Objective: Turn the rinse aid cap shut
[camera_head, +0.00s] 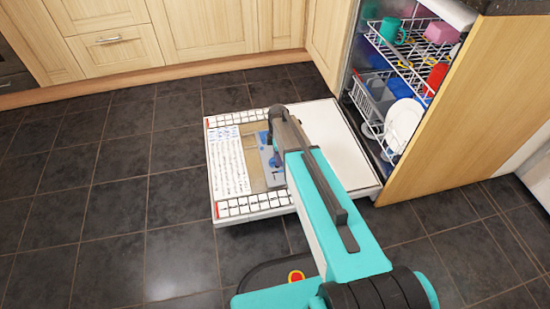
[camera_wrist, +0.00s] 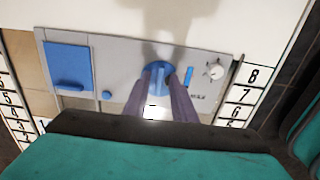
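The rinse aid cap (camera_wrist: 159,68) is a round blue knob with a raised ridge, set in the grey dispenser panel (camera_wrist: 125,75) on the inside of the lowered dishwasher door. My gripper (camera_wrist: 161,78) is over the cap in the wrist view. Its two dark fingers are apart, one on each side of the ridge, with a gap between them. Whether the fingertips touch the ridge is unclear, and they hide the cap's lower edge. In the head view my arm hides part of the dispenser (camera_head: 272,165) and the gripper is hard to make out.
A white dial (camera_wrist: 214,71) is to the right. The open door (camera_head: 335,135) lies flat before loaded racks (camera_head: 395,85). Dark floor tiles (camera_head: 110,210) are clear at left.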

